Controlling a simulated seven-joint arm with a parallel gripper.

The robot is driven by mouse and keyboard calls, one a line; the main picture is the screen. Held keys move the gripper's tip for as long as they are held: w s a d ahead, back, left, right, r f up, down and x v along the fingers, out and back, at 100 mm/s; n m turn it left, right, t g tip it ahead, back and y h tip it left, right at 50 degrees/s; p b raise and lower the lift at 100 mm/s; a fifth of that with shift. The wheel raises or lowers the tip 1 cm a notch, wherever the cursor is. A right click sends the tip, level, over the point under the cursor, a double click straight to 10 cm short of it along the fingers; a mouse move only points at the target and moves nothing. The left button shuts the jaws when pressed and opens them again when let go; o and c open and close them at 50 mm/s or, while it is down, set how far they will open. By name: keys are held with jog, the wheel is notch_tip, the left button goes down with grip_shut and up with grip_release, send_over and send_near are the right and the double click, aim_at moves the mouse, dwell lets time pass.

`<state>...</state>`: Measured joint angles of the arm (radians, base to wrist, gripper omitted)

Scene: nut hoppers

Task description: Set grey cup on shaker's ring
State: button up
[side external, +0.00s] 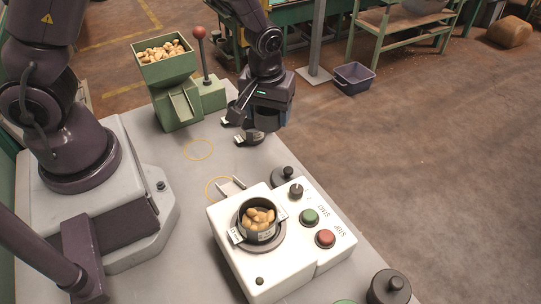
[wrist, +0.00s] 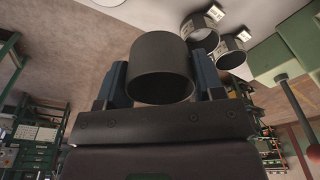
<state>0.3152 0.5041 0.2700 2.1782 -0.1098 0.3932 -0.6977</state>
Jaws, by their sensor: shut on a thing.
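My gripper (side external: 262,108) is at the far end of the table, beside the green hopper. Its blue fingers are shut on a dark grey cup (wrist: 160,65), which fills the space between them in the wrist view. In the side view the held cup is mostly hidden by the gripper. The white shaker (side external: 230,262) stands at the near end, well away from my gripper. Its dark ring (side external: 276,245) carries a dark cup (side external: 262,234) full of nuts, with white tags at its sides.
Two tagged cups, one nearer (wrist: 231,53) and one farther (wrist: 201,26), stand close to my gripper. The green hopper (side external: 182,103) holds nuts and has a red-knobbed lever (side external: 203,58). Black knobbed pieces (side external: 285,176) (side external: 390,290) flank the shaker. Yellow circles mark bare table between.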

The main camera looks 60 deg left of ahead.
aim_at(269, 157)
jog(key=n, duration=0.1)
jog(key=f+n, duration=0.1)
jog(key=n, duration=0.1)
jog(key=shift+n, duration=0.3)
jog(key=n, duration=0.4)
jog(key=shift+w+g, duration=0.2)
jog(key=shift+g, duration=0.2)
notch_tip(269, 157, down, 10)
jog(key=shift+r, duration=0.25)
jog(key=shift+f, duration=0.15)
jog(key=o, duration=0.9)
